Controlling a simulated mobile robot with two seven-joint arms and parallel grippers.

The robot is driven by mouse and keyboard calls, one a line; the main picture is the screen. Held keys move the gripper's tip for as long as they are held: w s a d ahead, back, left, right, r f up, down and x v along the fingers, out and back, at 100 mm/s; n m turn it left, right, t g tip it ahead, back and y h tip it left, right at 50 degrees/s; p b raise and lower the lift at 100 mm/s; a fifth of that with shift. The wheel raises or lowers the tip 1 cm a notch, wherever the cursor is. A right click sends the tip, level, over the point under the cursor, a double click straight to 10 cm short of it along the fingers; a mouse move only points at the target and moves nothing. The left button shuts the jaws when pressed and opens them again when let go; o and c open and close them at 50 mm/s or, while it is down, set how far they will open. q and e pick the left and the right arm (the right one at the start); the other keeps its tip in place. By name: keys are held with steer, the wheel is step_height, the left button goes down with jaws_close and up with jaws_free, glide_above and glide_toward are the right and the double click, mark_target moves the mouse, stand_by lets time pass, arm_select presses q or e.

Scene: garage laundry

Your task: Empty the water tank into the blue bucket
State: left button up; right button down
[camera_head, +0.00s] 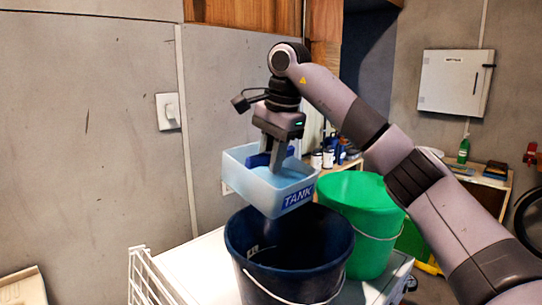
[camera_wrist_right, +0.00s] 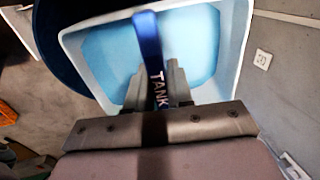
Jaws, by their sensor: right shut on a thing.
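The water tank (camera_head: 262,192) is a pale, open-topped box with a blue "TANK" label, held in the air above the blue bucket. Light blue water shows inside it, and the tank looks slightly tilted in the head view. My right gripper (camera_head: 277,165) is shut on the tank's dark blue handle. In the right wrist view, my right gripper (camera_wrist_right: 157,85) grips the blue handle bar over the tank (camera_wrist_right: 228,50). The dark blue bucket (camera_head: 290,262) stands directly below on a white surface, with a wire handle at its front. My left gripper is not in view.
A green bucket (camera_head: 365,240) stands right behind the blue bucket. A white wire rack (camera_head: 150,275) is at the lower left. Bottles and cans (camera_head: 328,157) sit on a shelf behind. A wall socket (camera_head: 168,111) and grey wall are at left.

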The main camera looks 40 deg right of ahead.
steer(key=shift+t, duration=0.3)
steer(key=shift+s+d+r+t, duration=0.1)
steer(key=shift+s+r+t, duration=0.2)
steer(key=shift+t, duration=0.4)
steer(key=shift+s+d+r+t, duration=0.15)
steer(key=shift+s+t, duration=0.15)
steer(key=shift+t, duration=0.4)
steer(key=s+t, duration=0.1)
steer(key=t, duration=0.2)
steer(key=shift+s+r+y, duration=0.2)
steer(key=shift+s+y, duration=0.1)
steer(key=shift+s, duration=0.1)
steer(key=shift+s+t+b, duration=0.3)
steer(key=shift+t+b, duration=0.4)
steer(key=shift+b, duration=0.9)
steer(key=shift+s+f+t+b, duration=0.25)
steer(key=shift+s+t+b, duration=0.95)
steer(key=shift+b, duration=2.3)
steer(key=t+b, duration=0.1)
steer(key=b, duration=0.1)
steer(key=shift+s+r+t+b, duration=0.15)
steer(key=shift+s+t+b, duration=0.15)
steer(key=shift+t+b, duration=0.1)
steer(key=shift+s+d+r+t+y+b, duration=0.15)
steer(key=shift+s+t+b, duration=0.85)
steer(key=shift+b, duration=1.1)
steer(key=shift+s+d+r+t+y+b, duration=0.2)
steer(key=shift+s+t+b, duration=0.45)
steer(key=shift+t+b, duration=1.05)
